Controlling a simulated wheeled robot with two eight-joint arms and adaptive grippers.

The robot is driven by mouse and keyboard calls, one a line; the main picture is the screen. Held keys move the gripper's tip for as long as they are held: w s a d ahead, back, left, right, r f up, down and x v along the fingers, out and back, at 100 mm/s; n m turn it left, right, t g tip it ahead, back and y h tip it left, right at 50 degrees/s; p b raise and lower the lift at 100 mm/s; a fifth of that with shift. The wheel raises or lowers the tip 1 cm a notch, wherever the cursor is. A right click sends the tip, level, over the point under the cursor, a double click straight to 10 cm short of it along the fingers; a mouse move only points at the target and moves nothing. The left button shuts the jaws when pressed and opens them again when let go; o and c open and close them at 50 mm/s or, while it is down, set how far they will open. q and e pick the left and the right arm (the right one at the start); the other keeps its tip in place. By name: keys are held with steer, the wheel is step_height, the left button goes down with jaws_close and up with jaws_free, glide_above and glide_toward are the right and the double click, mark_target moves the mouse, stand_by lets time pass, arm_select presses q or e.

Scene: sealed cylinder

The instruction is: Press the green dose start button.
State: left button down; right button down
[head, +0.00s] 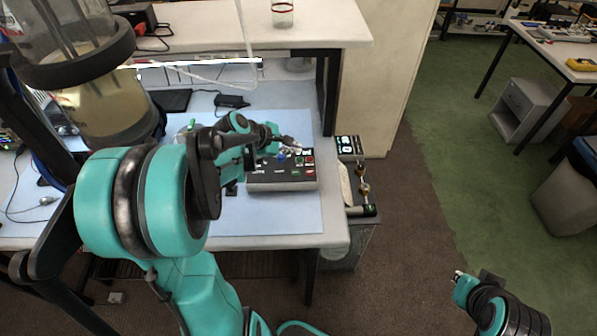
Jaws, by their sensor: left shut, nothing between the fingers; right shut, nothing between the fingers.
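A dark grey control box (282,186) with a black top panel lies on the light blue mat near the right end of the bench. On the right part of its panel I see a small green button (299,162) beside a red one (310,161). The lettering is too small to read. My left gripper (296,144) is shut and empty, over the back of the panel. It hides part of the box, and I cannot tell whether it touches it. My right gripper (459,274) is shut and empty, low at the lower right, away from the bench.
The light blue mat (270,222) is bare in front of the box. A device with brass fittings (362,188) stands right of the bench edge. A large clear cylinder (107,105) with dark rings stands at the left. A shelf (205,28) overhangs the back.

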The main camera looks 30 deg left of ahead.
mark_target(294, 173)
arm_select(q)
steer(key=shift+w+a, duration=0.1)
steer(key=shift+a, duration=0.1)
steer(key=shift+f, duration=0.15)
step_height(294, 173, down, 9)
steer(key=b, duration=0.7)
steer(key=shift+r, duration=0.2)
steer(key=shift+f, duration=0.15)
stand_by(1.0)
steer(key=shift+f+b, duration=0.25)
steer(key=shift+b, duration=0.15)
steer(key=shift+f+b, duration=0.35)
steer(key=shift+f, duration=0.05)
stand_by(0.4)
steer(key=shift+r, duration=0.15)
steer(key=shift+r+p, duration=0.6)
steer(key=shift+r, duration=0.1)
